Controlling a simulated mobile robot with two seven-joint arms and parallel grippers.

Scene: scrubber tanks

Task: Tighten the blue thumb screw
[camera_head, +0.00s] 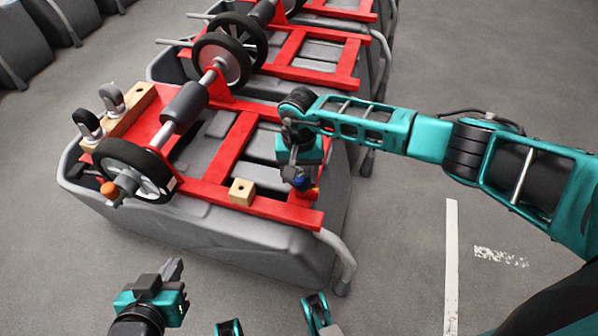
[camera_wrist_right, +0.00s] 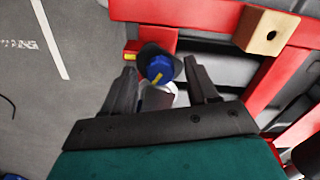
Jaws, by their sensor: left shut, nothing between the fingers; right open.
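The blue thumb screw (camera_wrist_right: 159,69) shows in the right wrist view, with a yellow mark on its face and a dark round part behind it. It sits by the corner of the red frame (camera_wrist_right: 150,38). My right gripper (camera_wrist_right: 160,78) is open, one finger on each side of the screw, with gaps visible on both sides. In the head view the blue screw (camera_head: 301,184) is small and partly hidden beneath my right gripper (camera_head: 298,172). My left gripper (camera_head: 174,268) is shut and empty, over the floor at the lower left, apart from the tank.
A wooden block with a hole (camera_head: 242,191) sits on the red frame, left of the screw. The grey tank (camera_head: 230,236) carries wheels and a shaft; a curved grey handle (camera_head: 343,262) stands at its near right corner. Similar tanks stand behind. Floor at right is clear.

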